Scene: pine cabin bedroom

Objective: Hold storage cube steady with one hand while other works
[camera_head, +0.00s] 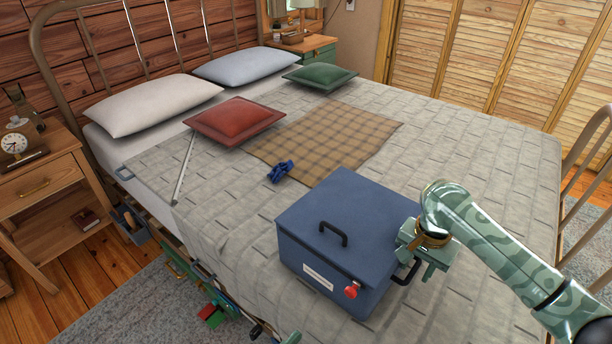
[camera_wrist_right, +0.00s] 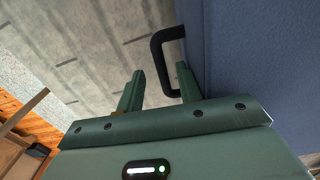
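The storage cube (camera_head: 335,225) is a blue box with a shut lid, standing on the bed. It has a black handle (camera_head: 333,232) on the lid, a white label and a red tag (camera_head: 351,290) on the front. My right gripper (camera_head: 414,262) is at the cube's right side, by a black side handle (camera_head: 408,272). In the right wrist view, the gripper (camera_wrist_right: 160,85) has its fingers apart, with the side handle (camera_wrist_right: 158,55) at the fingertips and partly between them. The blue wall (camera_wrist_right: 255,50) is close beside it.
The bed's grey quilt (camera_head: 470,150) has free room right of and behind the cube. A small dark blue object (camera_head: 281,171) and a plaid blanket (camera_head: 325,140) lie behind it. Red (camera_head: 236,118) and green (camera_head: 320,77) cushions lie farther back. A nightstand (camera_head: 40,185) stands left.

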